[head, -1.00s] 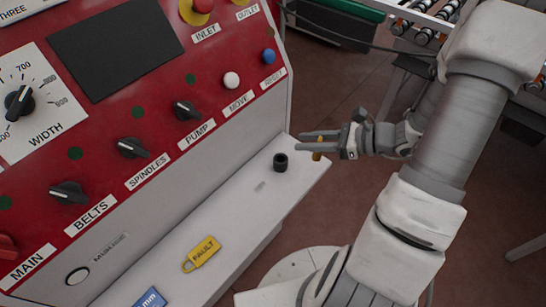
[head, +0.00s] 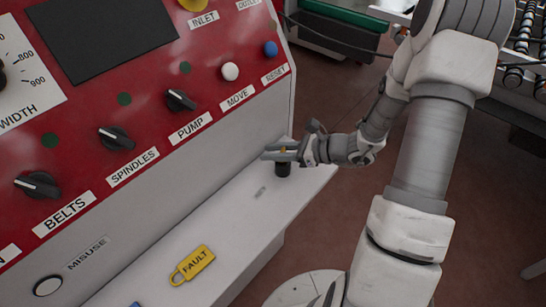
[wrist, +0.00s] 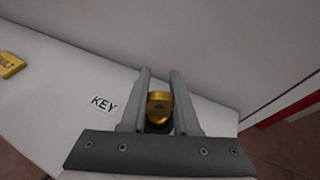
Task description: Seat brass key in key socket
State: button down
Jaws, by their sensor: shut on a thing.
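The brass key (wrist: 159,106) is between the two fingers of my gripper (wrist: 160,95) in the wrist view, and the fingers are shut on it. In the head view, my gripper (head: 284,152) is directly over the black key socket (head: 283,169) near the right end of the white ledge, with a bit of the brass key (head: 283,150) showing. The socket is mostly hidden under the key in the wrist view, where only a dark part shows below it. I cannot tell whether the key's lower end is inside the socket.
A KEY label (wrist: 104,104) is on the ledge beside the socket. A yellow FAULT tag (head: 194,263) lies farther along the ledge (head: 235,215). The red control panel (head: 150,110) with knobs and buttons rises behind. Open floor lies right of the ledge's end.

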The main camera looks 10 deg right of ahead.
jog(key=shift+f, duration=0.2)
jog(key=c, duration=0.7)
grip_release()
jog(key=shift+o, duration=0.2)
jog(key=shift+r, duration=0.1)
jog(key=shift+s+d+r, duration=0.1)
jog(key=shift+d+r, duration=0.05)
jog(key=shift+d, duration=0.05)
jog(key=v, duration=1.1)
jog(key=shift+d, duration=0.25)
jog(key=shift+s+a+r, duration=0.1)
jog(key=shift+s+r, duration=0.05)
